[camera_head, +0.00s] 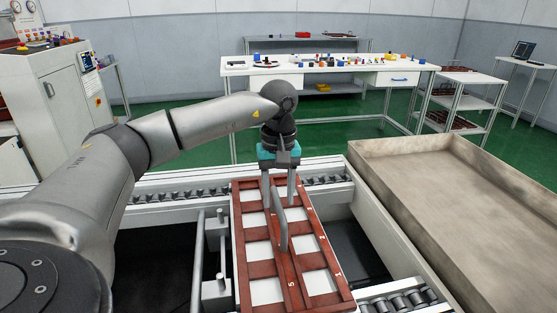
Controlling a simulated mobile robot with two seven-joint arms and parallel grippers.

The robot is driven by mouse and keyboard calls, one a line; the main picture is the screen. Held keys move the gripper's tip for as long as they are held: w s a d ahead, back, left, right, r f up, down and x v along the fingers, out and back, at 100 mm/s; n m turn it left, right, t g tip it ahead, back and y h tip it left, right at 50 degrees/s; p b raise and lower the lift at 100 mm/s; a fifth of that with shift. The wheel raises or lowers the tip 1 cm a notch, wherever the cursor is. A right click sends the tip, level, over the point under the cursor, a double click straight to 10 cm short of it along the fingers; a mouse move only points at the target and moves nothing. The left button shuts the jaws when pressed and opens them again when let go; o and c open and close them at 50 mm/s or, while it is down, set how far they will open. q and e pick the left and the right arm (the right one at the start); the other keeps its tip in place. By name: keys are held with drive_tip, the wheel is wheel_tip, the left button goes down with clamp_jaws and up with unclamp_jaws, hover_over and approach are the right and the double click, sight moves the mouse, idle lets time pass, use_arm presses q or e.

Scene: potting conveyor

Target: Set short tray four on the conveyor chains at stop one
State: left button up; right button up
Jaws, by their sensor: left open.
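A reddish-brown short tray (262,269) with white square cells and a grey upright handle (281,224) along its middle lies across the conveyor frame in the centre. Small white marks show on its right side, too small to read surely. My left gripper (279,205) is open above the tray's far half, its two fingers pointing down, one on each side of the handle's far end. I cannot tell whether the fingers touch the handle. The conveyor chain (325,180) shows behind the tray, and another stretch (405,302) shows at the lower right. My right gripper is not in view.
A long beige trough (450,215) stands along the right of the conveyor. A grey upright bracket (215,250) stands close to the tray's left side. A white workbench (330,70) with small items is behind. A white cabinet (68,105) stands at the left.

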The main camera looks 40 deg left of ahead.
use_arm(q)
wheel_tip(320, 180, up, 7)
drive_tip(key=shift+p, duration=1.1)
drive_tip(key=shift+r+p, duration=0.35)
drive_tip(key=shift+r, duration=0.75)
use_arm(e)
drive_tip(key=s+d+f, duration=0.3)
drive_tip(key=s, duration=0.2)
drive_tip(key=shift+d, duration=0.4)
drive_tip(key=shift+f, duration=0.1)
